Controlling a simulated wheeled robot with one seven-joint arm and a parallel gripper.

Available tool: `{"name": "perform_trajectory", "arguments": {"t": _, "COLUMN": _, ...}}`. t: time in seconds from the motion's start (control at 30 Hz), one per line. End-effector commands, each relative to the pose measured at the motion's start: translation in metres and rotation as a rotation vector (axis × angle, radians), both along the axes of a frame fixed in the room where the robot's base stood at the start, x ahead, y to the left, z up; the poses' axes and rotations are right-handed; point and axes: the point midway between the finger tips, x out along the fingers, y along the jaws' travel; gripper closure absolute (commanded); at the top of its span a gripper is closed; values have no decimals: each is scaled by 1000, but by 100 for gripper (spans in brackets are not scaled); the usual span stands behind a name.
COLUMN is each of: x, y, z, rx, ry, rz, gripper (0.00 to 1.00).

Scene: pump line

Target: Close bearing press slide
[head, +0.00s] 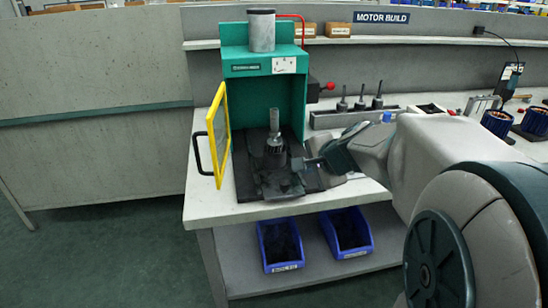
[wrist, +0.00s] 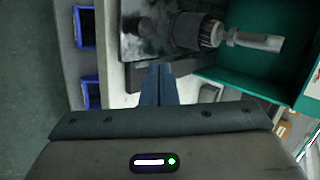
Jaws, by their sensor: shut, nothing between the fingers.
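The green bearing press (head: 236,35) stands on the bench at the centre of the head view. Its dark slide (head: 282,186) extends out of the press front toward the bench's front edge. A grey fixture with an upright shaft (head: 274,122) stands on the slide. The fixture also shows in the wrist view (wrist: 196,32), with the slide plate (wrist: 135,45) beside it. My gripper (head: 308,163) is at the right side of the slide, low near its plate. Its fingers (wrist: 158,72) are together and empty. I cannot tell whether they touch the slide.
The yellow-framed guard door (head: 218,135) hangs open at the press's left, with a black handle (head: 198,155). A tool rack (head: 345,115) stands to the right, behind my arm. Blue bins (head: 280,243) sit on the lower shelf. Floor at the left is clear.

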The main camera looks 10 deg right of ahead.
Motion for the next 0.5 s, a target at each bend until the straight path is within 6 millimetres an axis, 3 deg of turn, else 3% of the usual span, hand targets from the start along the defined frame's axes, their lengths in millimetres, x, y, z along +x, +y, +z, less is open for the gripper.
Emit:
{"name": "perform_trajectory", "arguments": {"t": 0.17, "x": 15, "y": -1, "z": -16, "rx": 1, "ry": 2, "rz": -10, "gripper": 100}}
{"name": "perform_trajectory", "arguments": {"t": 0.5, "x": 63, "y": 12, "z": -64, "rx": 1, "ry": 3, "rz": -7, "gripper": 100}}
